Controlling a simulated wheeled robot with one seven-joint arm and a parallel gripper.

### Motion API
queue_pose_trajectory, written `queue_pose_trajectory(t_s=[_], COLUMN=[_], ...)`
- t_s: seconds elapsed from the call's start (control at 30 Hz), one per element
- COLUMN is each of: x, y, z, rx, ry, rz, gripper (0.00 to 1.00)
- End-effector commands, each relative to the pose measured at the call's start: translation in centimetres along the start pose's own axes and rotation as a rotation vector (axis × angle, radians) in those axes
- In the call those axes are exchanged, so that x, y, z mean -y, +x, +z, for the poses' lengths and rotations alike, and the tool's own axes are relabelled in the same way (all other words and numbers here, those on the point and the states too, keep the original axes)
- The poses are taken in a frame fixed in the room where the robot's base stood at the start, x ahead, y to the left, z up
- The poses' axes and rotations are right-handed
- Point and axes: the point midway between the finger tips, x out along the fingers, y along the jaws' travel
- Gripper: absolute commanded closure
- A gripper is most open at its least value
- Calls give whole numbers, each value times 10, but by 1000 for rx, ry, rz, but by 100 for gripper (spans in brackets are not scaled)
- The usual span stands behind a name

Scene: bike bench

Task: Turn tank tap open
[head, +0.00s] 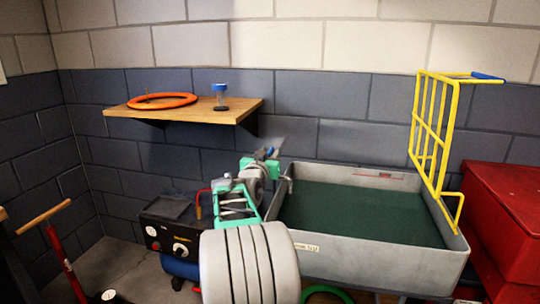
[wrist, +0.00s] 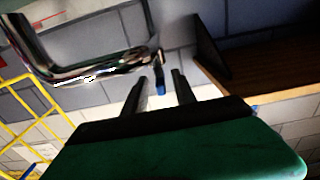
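The grey tank (head: 375,263) holds dark green water at the right of the head view. Its chrome tap spout (head: 288,178) curves over the left rim and looms large at upper left in the wrist view (wrist: 85,70). The tap's small blue lever (wrist: 160,88) hangs at the end of the chrome body; a bit of blue (head: 272,153) shows by my gripper in the head view. My gripper (wrist: 160,90) is open, its two dark fingers on either side of the lever in the picture, with gaps visible. Whether the lever lies fully between the fingertips or beyond them is unclear.
A wooden shelf (head: 190,112) with an orange ring (head: 162,101) and a blue-topped item (head: 220,96) is on the wall behind. A black compressor-like unit (head: 170,235) stands left of the tank. A yellow rack (head: 435,130) rises at the tank's right, beside a red cabinet (head: 510,215).

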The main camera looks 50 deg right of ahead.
Motion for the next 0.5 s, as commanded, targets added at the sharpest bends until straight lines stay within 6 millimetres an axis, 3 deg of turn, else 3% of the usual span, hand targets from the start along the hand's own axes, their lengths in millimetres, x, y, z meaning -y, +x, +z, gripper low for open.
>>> queue_pose_trajectory(t_s=[0.13, 0.37, 0.5], x=[1, 1, 1], y=[14, 15, 14], z=[0, 0, 0], rx=[-1, 0, 0], ry=[-1, -1, -1], rz=[-1, -3, -3], gripper=[67, 67, 78])
